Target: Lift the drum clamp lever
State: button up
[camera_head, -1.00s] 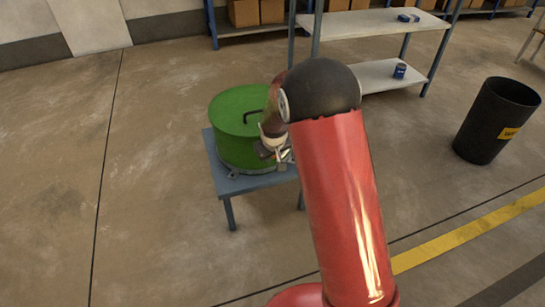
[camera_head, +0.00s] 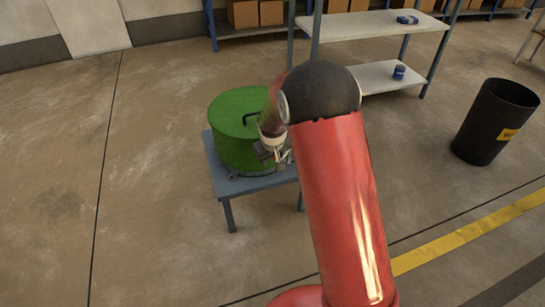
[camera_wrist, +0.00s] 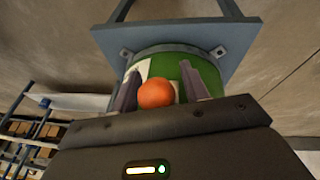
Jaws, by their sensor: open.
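The green drum (camera_head: 238,140) stands on a small blue-grey table (camera_head: 225,184), with a black handle on its lid. My gripper (camera_head: 279,158) is at the drum's right front side, and my arm hides part of the drum. In the wrist view, the drum (camera_wrist: 178,64) shows upside down under the table (camera_wrist: 175,36). An orange-red round knob (camera_wrist: 156,93), seemingly the end of the clamp lever, shows between the two dark fingers of my open gripper (camera_wrist: 168,86). The rest of the lever is hidden. I cannot tell whether a finger touches the knob.
A grey shelf (camera_head: 375,24) with blue cans stands behind the drum to the right. A black bin (camera_head: 494,122) stands at the far right. The floor left of and in front of the table is clear.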

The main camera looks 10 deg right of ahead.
jog(key=v, duration=0.7)
jog(key=shift+s+r, duration=0.1)
jog(key=shift+r, duration=0.2)
jog(key=shift+s+r, duration=0.1)
jog(key=shift+r, duration=0.05)
jog(key=s+d+r+m, duration=0.1)
jog(key=s+d+r, duration=0.2)
jog(key=s+r, duration=0.4)
jog(key=s+d+r+m, duration=0.2)
jog(key=s+d+r, duration=0.1)
jog(key=s+r, duration=0.45)
jog(key=s+d+r, duration=0.1)
jog(key=s, duration=0.7)
jog(key=s+d+m+t, duration=0.1)
jog(key=s+d, duration=0.1)
jog(key=s, duration=0.7)
jog(key=shift+r+t, duration=0.3)
jog(key=shift+r, duration=0.05)
jog(key=shift+c, duration=0.3)
